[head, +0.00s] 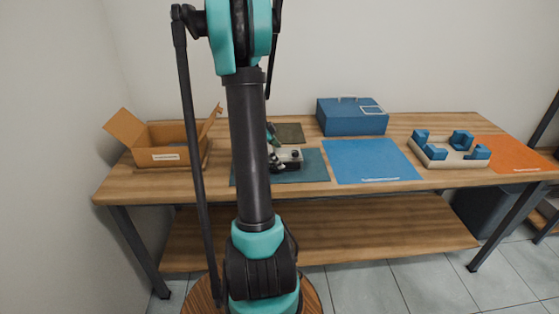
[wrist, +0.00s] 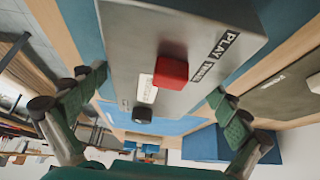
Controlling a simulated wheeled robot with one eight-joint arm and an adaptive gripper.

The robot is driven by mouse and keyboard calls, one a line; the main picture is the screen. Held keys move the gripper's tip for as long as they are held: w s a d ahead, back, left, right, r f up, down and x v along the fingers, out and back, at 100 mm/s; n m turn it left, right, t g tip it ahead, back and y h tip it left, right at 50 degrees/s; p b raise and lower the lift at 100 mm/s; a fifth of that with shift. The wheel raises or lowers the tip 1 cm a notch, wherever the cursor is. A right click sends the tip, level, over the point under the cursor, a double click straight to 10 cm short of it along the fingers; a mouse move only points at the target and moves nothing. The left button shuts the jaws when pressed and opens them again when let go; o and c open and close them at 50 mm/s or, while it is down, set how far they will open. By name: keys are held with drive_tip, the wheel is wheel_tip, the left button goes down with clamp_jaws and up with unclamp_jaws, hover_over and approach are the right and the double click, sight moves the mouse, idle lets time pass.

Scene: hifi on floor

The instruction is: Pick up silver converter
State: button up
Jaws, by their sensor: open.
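The silver converter (head: 289,155) is a small grey metal box on the dark teal mat (head: 312,168) in the head view, partly hidden behind my arm. In the wrist view the converter (wrist: 203,35) is large and close, with a red button, a dark knob and a "PLAY" label on its face. My gripper (wrist: 157,108) is open, with one green-padded finger on each side of the converter and a visible gap to both. In the head view my gripper (head: 271,150) is at the converter's left end, mostly hidden by my arm.
An open cardboard box (head: 165,157) stands at the left of the wooden table (head: 394,188). A blue case (head: 352,121) is at the back. A blue mat (head: 369,161) lies bare to the right. A fixture with blue blocks (head: 450,158) and an orange mat (head: 512,160) are further right.

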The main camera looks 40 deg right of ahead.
drive_tip(key=shift+f, duration=0.25)
idle(0.3)
drive_tip(key=c, duration=1.8)
